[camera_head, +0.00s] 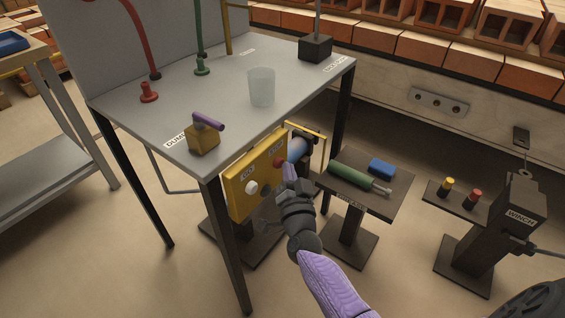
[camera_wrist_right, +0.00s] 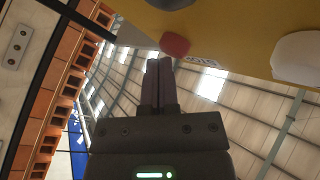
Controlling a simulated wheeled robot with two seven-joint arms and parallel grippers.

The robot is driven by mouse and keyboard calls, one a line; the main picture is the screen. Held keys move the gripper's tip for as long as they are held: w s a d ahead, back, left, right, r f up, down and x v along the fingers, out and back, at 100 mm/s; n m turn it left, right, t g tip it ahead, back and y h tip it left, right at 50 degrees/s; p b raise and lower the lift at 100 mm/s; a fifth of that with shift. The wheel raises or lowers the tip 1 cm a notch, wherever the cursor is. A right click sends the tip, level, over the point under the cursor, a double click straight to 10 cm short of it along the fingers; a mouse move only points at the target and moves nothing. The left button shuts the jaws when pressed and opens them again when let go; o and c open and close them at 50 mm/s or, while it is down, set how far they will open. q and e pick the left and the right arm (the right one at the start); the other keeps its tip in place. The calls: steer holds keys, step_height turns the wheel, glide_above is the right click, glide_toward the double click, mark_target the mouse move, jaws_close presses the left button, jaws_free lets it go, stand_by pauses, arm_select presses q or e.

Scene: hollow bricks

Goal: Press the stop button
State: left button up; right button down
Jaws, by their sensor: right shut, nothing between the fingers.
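The yellow control box (camera_head: 245,187) stands below the edge of the grey table. Its red stop button (camera_head: 279,161) is at the upper right of its face; a white button (camera_head: 251,188) is lower left. My right gripper (camera_head: 287,170) is shut and empty, its fingertips close to the red button. In the right wrist view, the shut fingers (camera_wrist_right: 158,65) point toward the red button (camera_wrist_right: 174,44) beside the lettering on the yellow face. The tips lie slightly to one side of it there; I cannot tell whether they touch. My left gripper is not in view.
A small stand (camera_head: 350,205) with a green cylinder and the winch post (camera_head: 505,215) stand right of my arm.

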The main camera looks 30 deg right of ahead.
steer(key=s, duration=0.1)
steer(key=s+d+p, duration=0.1)
steer(key=s, duration=0.1)
steer(key=s+d+p, duration=0.1)
steer(key=s, duration=0.1)
steer(key=shift+s+d, duration=0.15)
steer(key=shift+s, duration=0.1)
